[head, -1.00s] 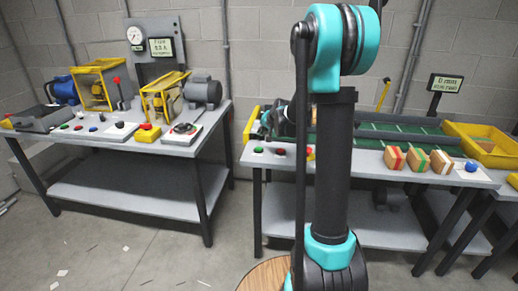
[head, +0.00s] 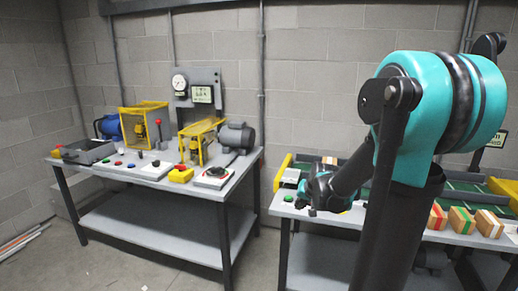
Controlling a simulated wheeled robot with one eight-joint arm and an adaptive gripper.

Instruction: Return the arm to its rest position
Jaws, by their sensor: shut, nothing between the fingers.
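My arm, teal and black, stands large at the right of the head view. Its upper link rises to a big teal joint, and the forearm reaches back and down to the left. My gripper (head: 308,203) is small and dark at the forearm's end, in front of the left end of the conveyor bench (head: 335,228). It is shut and I see nothing held in it. My arm hides much of the bench's middle.
A left bench (head: 150,172) carries a blue motor (head: 108,126), yellow guards (head: 139,121), a grey motor (head: 237,137) and buttons. Striped boxes (head: 462,220) sit on the conveyor bench at right. Open floor (head: 150,268) lies at front left.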

